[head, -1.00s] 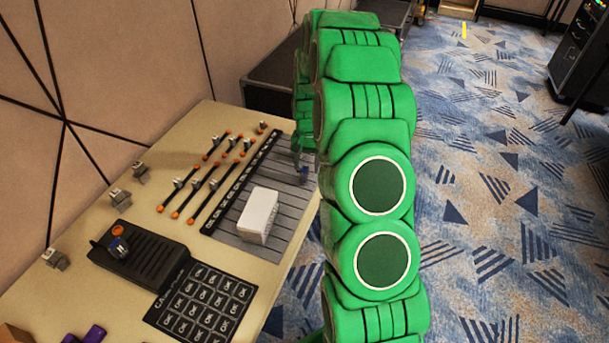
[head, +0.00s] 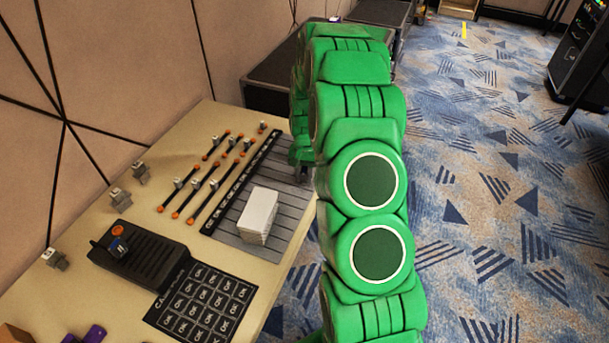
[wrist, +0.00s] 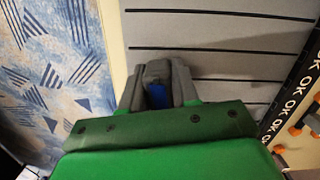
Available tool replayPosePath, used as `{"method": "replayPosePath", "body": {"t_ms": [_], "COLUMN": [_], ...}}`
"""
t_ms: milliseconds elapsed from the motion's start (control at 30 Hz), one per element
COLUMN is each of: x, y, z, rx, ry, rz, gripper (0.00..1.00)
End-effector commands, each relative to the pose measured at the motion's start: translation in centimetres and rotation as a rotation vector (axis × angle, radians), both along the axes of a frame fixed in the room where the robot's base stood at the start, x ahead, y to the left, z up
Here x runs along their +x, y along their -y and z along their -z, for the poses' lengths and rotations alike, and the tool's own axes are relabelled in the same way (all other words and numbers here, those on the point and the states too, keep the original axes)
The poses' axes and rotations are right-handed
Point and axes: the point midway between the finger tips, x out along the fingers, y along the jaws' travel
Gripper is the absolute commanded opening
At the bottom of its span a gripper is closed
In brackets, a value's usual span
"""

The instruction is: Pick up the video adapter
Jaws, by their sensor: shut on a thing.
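The video adapter (wrist: 156,94) shows in the wrist view as a small dark grey piece with a blue part, between the two grey fingers. My gripper (wrist: 157,82) is shut on it, over the slatted grey mat (wrist: 215,65). I cannot tell from the wrist view how high it is above the mat. In the head view my green arm covers most of the gripper, and the adapter cannot be made out there.
A white block (head: 258,212) stands on the mat. Orange-tipped cables (head: 200,185) lie to its left. A black device (head: 140,255) and an OK-marked sheet (head: 205,302) lie nearer. Patterned carpet is right of the table (head: 90,210).

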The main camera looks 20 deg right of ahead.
Motion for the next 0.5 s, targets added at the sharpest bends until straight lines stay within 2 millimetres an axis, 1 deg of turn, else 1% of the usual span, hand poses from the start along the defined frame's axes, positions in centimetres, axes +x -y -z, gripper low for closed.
{"method": "replayPosePath", "body": {"t_ms": [300,367,500], "x": [0.0,0.0,0.1], "y": [0.0,0.0,0.0], "z": [-0.2,-0.5,-2.0], "rx": [-0.001,0.000,-0.001], "ry": [0.001,0.002,0.005], "rz": [0.000,0.000,0.000], "gripper": [0.00,0.00,0.00]}}
